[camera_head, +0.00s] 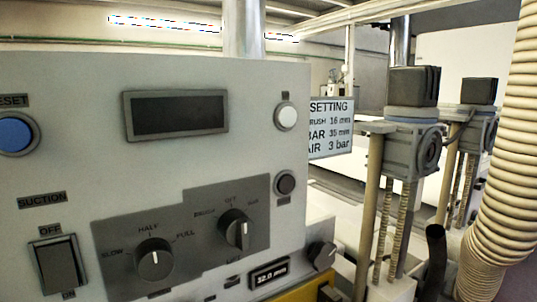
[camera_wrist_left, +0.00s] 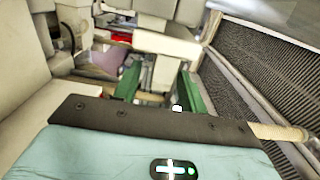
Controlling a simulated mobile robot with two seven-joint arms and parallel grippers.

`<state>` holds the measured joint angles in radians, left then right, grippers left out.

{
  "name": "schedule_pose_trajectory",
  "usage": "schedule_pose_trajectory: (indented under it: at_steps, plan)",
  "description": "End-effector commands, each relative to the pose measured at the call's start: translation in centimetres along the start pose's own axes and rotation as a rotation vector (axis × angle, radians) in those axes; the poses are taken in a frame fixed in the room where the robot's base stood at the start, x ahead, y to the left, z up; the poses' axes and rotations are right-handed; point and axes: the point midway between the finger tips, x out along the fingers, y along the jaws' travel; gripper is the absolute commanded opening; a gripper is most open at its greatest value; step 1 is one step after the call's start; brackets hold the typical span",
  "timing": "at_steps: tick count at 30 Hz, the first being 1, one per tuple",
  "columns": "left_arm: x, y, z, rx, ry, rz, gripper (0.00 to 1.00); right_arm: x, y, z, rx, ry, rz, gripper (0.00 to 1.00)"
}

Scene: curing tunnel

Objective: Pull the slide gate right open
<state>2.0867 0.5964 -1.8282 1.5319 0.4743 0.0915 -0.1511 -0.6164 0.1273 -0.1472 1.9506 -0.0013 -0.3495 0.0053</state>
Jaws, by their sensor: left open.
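I cannot pick out the slide gate for sure in either view. A thick ribbed cream hose (camera_head: 505,150) runs down the right side of the head view. A dark curved bar (camera_head: 435,250) stands left of its lower end; I cannot tell whether it belongs to a gate. In the left wrist view, my left gripper (camera_wrist_left: 158,90) shows two green fingers set apart, with no object held between them. What lies beyond the fingers is small and cluttered. Neither gripper shows in the head view.
A grey control panel (camera_head: 60,80) with knobs, switches and a dark display fills the left and middle of the head view, very close. Posts with grey motor blocks (camera_head: 412,145) stand right of it. In the wrist view, a dark ribbed surface (camera_wrist_left: 275,70) lies on the right.

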Motion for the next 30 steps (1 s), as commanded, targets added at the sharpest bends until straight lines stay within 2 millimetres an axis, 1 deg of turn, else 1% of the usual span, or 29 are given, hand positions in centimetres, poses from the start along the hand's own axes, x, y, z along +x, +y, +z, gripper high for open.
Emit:
schedule_pose_trajectory:
  at_steps: [1, 6, 10, 17, 27, 30]
  plan:
    - [0.8, 0.0, -0.1, 0.001, 0.001, 0.0, 0.42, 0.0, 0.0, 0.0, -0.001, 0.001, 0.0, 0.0]
    - [2.2, -0.1, 0.0, 0.0, 0.0, -0.001, 0.42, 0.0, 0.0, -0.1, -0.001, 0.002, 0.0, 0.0]
    - [2.6, 0.0, 0.0, 0.0, 0.001, -0.001, 0.42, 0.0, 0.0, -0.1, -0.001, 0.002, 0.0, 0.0]
    - [2.6, 0.0, 0.0, 0.0, 0.0, -0.001, 0.42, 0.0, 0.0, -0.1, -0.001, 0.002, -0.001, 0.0]
    - [2.6, 0.0, 0.0, 0.0, 0.0, -0.001, 0.0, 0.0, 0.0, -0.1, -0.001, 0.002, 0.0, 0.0]
    - [2.6, 0.0, 0.0, 0.0, 0.0, -0.001, 0.0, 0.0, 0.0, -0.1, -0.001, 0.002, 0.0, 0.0]
